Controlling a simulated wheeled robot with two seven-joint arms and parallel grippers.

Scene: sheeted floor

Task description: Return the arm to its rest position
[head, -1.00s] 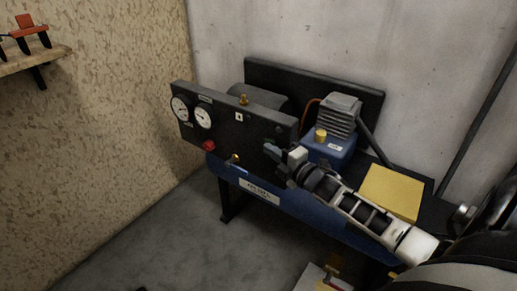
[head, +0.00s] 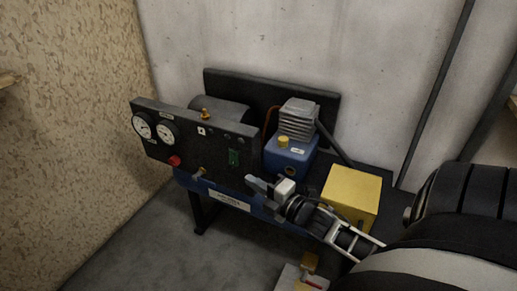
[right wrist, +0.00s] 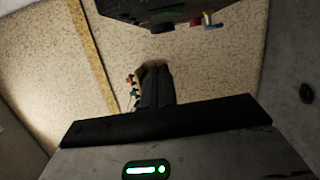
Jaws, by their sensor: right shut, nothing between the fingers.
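My right gripper (head: 254,182) is shut and empty in the head view, just below the right end of the dark control panel (head: 220,143). Its arm comes in from the lower right. In the right wrist view its dark fingers (right wrist: 154,72) are together, with nothing between them. The panel carries two white gauges (head: 167,132), a red button (head: 174,161) and a green switch (head: 234,157). I cannot tell whether the gripper touches the blue tank behind it. My left gripper is not in view.
A blue pump with a grey finned head (head: 298,115) and a yellow box (head: 352,192) stand behind my right arm. A pale object with a yellow top (head: 309,262) is low in front. Walls close in behind and left. Grey floor (head: 130,245) is clear at lower left.

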